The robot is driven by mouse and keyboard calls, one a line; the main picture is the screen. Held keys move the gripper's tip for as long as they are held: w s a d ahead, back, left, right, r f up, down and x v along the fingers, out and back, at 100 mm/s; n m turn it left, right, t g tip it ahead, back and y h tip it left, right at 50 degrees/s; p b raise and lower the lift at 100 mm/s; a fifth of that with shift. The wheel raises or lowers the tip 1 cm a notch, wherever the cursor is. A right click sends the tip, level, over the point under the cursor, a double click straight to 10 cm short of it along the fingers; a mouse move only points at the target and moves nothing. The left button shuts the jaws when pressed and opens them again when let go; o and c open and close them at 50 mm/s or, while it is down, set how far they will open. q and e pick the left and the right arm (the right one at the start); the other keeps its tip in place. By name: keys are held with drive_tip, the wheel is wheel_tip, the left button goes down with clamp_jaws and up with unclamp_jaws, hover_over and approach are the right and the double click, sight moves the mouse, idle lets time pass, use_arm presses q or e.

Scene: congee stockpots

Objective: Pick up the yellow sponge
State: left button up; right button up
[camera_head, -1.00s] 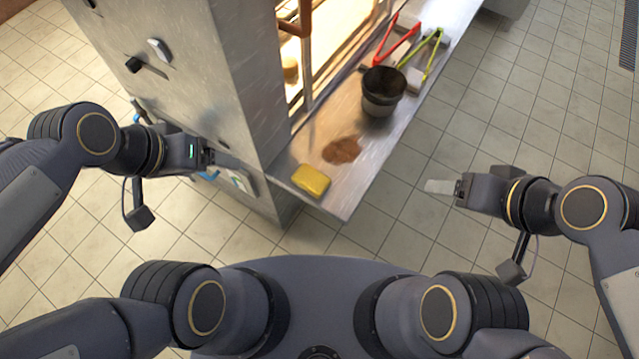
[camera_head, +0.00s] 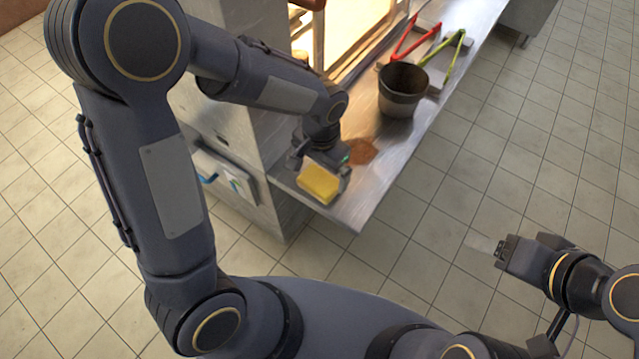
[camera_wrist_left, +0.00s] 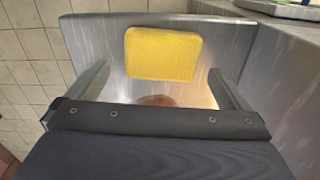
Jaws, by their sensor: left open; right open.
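The yellow sponge (camera_head: 318,184) lies on the metal counter (camera_head: 355,213) near its front corner. It also shows in the left wrist view (camera_wrist_left: 163,54), top centre, framed between the two fingers. My left gripper (camera_head: 322,168) is open and over or beside the sponge, apparently not closed on it; whether a finger touches it I cannot tell. My right gripper (camera_head: 488,246) is open, out over the floor at the right, away from the counter.
A brown spill (camera_head: 361,151) lies behind the sponge, partly hidden by my left gripper. A dark pot (camera_head: 402,92) stands farther back, with red tongs (camera_head: 404,40) and green tongs (camera_head: 445,47) beyond. A metal cabinet wall (camera_head: 240,135) borders the counter's left side.

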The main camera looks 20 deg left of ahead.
sight(320, 180)
use_arm(q)
wheel_tip(320, 180, down, 4)
drive_tip(key=shift+a+f+b, duration=0.1)
drive_tip(key=shift+a+b, duration=0.05)
drive_tip(key=shift+b, duration=0.25)
drive_tip(key=c, duration=0.8)
